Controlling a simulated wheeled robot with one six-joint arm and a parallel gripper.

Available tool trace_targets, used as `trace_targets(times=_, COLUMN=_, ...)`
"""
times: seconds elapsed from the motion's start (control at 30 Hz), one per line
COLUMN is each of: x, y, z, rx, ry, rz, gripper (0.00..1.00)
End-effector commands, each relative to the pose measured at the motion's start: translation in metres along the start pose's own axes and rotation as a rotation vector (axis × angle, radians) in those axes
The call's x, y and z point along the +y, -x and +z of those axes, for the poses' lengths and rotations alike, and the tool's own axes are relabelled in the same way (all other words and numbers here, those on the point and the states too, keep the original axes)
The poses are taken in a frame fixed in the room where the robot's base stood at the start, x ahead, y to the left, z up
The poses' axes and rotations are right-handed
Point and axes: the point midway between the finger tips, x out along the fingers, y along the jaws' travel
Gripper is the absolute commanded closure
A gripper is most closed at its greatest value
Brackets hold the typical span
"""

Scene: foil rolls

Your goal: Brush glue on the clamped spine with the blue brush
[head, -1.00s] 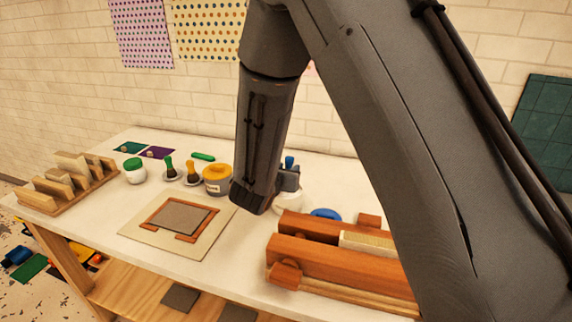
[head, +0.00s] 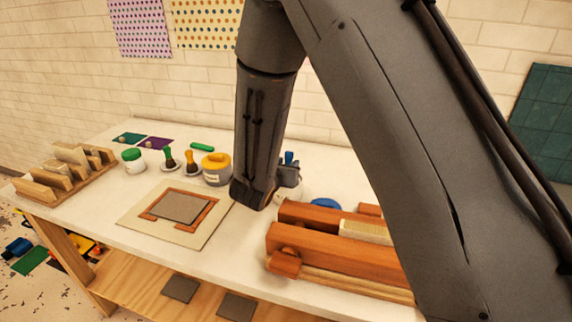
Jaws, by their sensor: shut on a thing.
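The blue brush (head: 289,158) shows only as a blue handle top above my gripper (head: 288,177). My gripper is shut on it, though the fingertips are mostly hidden behind my forearm. The brush's bristles are hidden. A pale round pot (head: 287,195) shows partly just below the gripper; I cannot tell whether the brush is in it. The pale book block (head: 366,231) is clamped between the reddish wooden beams of the press (head: 325,250), to the right of and nearer than the gripper. My arm covers the press's right end.
A blue disc (head: 326,203) lies behind the press. A yellow-topped pot (head: 216,168), an orange brush (head: 192,161), a green brush (head: 169,158) and a green-lidded jar (head: 133,160) stand left. A framed board (head: 140,223) lies in front. A wooden rack (head: 38,190) stands far left.

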Motion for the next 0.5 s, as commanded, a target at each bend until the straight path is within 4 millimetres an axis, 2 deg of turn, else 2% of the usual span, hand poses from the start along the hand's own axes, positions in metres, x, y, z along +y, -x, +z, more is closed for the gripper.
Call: trace_targets(times=0.5, x=0.0001, y=-0.0019, z=-0.0051, rx=0.000, ry=0.000, rz=0.000, gripper=0.91)
